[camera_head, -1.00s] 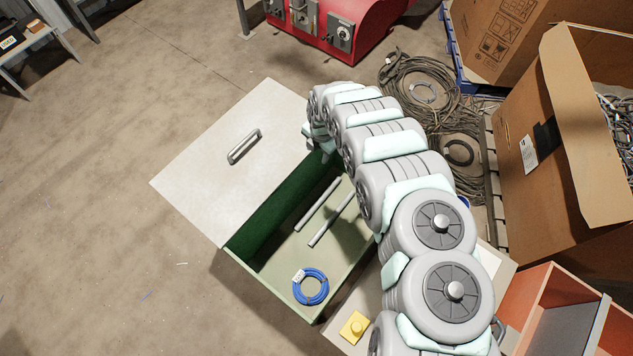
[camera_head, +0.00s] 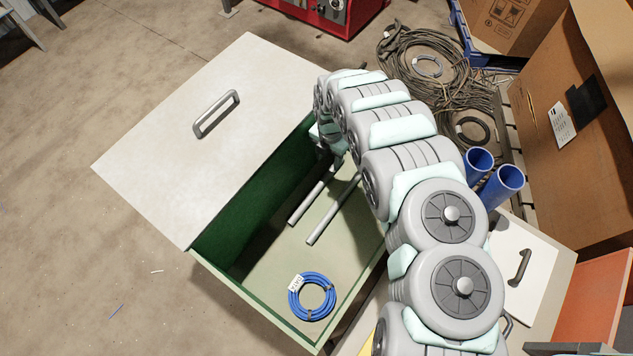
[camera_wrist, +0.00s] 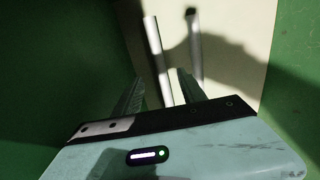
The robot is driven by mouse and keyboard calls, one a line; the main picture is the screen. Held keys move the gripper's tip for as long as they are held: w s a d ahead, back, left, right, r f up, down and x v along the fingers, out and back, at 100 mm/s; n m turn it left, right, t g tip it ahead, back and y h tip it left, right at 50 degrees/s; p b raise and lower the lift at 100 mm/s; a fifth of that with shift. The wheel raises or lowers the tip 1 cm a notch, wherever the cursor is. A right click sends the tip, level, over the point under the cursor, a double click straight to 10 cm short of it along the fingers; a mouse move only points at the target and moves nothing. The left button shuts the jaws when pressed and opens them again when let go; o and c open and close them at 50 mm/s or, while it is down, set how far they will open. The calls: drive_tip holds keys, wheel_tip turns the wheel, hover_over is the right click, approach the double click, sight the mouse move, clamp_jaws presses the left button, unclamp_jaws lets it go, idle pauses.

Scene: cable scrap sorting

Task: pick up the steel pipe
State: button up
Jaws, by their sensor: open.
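Two grey metal pipes lie nearly parallel on the floor of an open green box (camera_head: 270,333), a left one (camera_head: 308,203) and a right one (camera_head: 333,212). I cannot tell them apart by material. The other pipe (camera_wrist: 195,42) lies beyond the right finger, partly in shadow.
Green box walls (camera_wrist: 55,75) stand close on both sides of my gripper. A blue cable coil (camera_head: 312,297) lies at the box's near end. A white lid (camera_head: 205,130) with a handle covers the left side. Blue tubes (camera_head: 501,187) stand right of my arm.

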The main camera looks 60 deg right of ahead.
sight(327, 175)
wheel_tip(327, 175, down, 11)
drive_tip(key=b, duration=0.4)
drive_tip(key=shift+r+b, duration=0.1)
drive_tip(key=shift+b, duration=0.3)
drive_tip(key=shift+w+r, duration=0.1)
clamp_jaws()
